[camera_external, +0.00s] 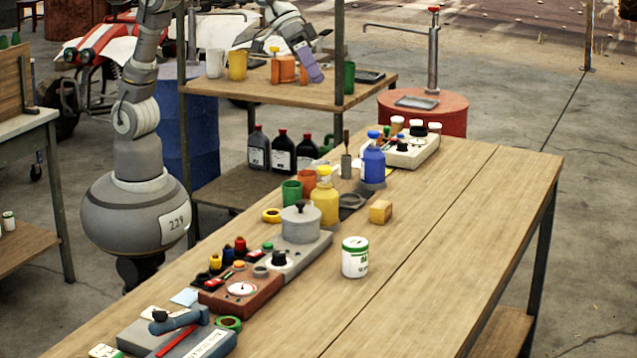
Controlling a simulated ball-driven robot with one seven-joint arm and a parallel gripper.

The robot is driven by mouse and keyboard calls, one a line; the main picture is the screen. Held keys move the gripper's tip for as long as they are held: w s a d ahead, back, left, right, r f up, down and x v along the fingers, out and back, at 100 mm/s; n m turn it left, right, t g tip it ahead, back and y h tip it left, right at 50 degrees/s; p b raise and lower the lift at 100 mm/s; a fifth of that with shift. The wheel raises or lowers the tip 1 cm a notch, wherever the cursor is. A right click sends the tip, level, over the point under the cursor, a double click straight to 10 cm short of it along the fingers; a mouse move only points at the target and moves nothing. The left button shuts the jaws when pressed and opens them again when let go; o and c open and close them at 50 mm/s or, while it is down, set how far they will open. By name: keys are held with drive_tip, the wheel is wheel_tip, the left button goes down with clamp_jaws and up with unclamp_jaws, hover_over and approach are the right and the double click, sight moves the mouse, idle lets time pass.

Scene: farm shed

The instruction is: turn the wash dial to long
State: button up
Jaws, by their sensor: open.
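No dial's lettering can be read, so I cannot tell which is the wash dial. A beige box on the bench's far end carries a black dial (404,143). A grey unit nearer the front has a black knob (279,258) beside a lidded pot. A brown box has a round white-faced gauge (242,288). My gripper (314,74) is over the shelf behind the bench, close to an orange cup, well away from these dials. It is open; its fingertips are small and not clear.
The wooden bench (440,230) has clear room at its right. A shelf post (339,50) is right of my gripper. Cups (237,66) stand on the shelf.

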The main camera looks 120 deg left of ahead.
drive_tip(key=w+d+f+n+g+h, duration=0.1)
drive_tip(key=d+f+n+g, duration=0.15)
drive_tip(key=f, duration=0.65)
drive_tip(key=w+d+f+n+g, duration=0.1)
drive_tip(key=d+f+g, duration=0.15)
drive_tip(key=f, duration=0.65)
drive_tip(key=n+g+h+p, duration=0.1)
drive_tip(key=n+g+p, duration=0.1)
drive_tip(key=n+g, duration=0.2)
approach(279, 253)
drive_tip(key=f, duration=0.1)
drive_tip(key=b+x, duration=0.2)
drive_tip(key=x, duration=0.5)
drive_tip(key=shift+s+d+f+b, duration=0.1)
drive_tip(key=shift+d+f+b, duration=0.15)
drive_tip(key=shift+f+b, duration=0.15)
drive_tip(key=shift+r+m+g, duration=0.1)
drive_tip(key=shift+m+g, duration=0.15)
drive_tip(key=shift+g, duration=0.05)
drive_tip(key=shift+c, duration=0.4)
drive_tip(key=c, duration=0.9)
